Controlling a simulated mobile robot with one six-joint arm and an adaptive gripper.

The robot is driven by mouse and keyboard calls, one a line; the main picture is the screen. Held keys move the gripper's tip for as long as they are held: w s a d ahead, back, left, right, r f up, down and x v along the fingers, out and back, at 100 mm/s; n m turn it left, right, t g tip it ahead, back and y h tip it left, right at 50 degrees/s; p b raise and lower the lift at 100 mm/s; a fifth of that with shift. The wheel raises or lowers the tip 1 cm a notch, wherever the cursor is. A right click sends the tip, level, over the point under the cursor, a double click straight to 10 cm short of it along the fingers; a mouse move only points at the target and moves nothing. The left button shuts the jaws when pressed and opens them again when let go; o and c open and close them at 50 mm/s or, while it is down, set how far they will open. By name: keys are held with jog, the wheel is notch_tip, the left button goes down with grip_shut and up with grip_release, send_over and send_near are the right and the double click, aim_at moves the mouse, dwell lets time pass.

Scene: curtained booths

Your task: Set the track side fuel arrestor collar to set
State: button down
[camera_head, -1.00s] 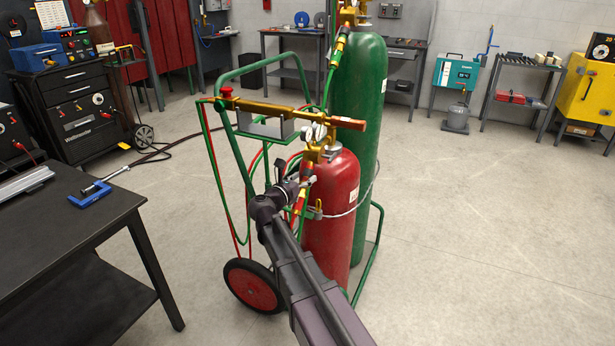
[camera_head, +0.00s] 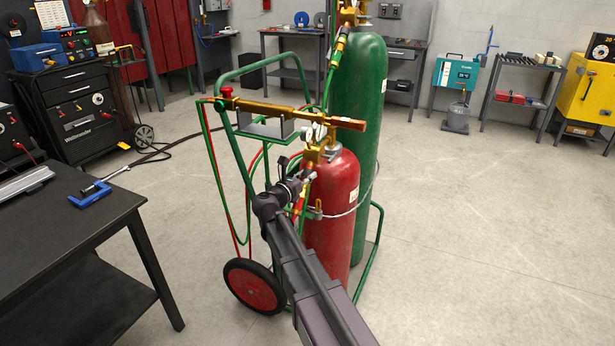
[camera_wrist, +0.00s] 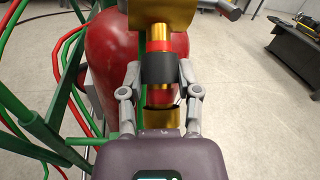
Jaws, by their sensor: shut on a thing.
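In the wrist view, my gripper (camera_wrist: 160,72) is shut on the dark collar (camera_wrist: 158,67), with one finger on each side of it. The collar sits around the fuel arrestor, whose red band (camera_wrist: 159,43) and brass end show above it and a red and brass part (camera_wrist: 160,98) below. The red fuel cylinder (camera_wrist: 108,62) stands behind. In the head view, my gripper (camera_head: 297,181) is at the regulator (camera_head: 316,153) on top of the red cylinder (camera_head: 328,215). The collar and its marks cannot be made out there.
A tall green cylinder (camera_head: 359,95) stands beside the red one on a green cart (camera_head: 247,75) with red wheels. Red and green hoses (camera_head: 213,160) hang at the left. A black table (camera_head: 75,215) is at the left. The floor to the right is open.

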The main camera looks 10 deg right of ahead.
jog(key=shift+w+d+r+p, duration=0.4)
jog(key=shift+w+r+p, duration=0.1)
jog(key=shift+r, duration=0.1)
jog(key=shift+c, duration=1.5)
grip_release()
jog(key=shift+s+a, duration=0.1)
jog(key=shift+s, duration=0.05)
jog(key=v, duration=1.1)
jog(key=shift+s+a, duration=0.2)
jog(key=shift+s, duration=0.05)
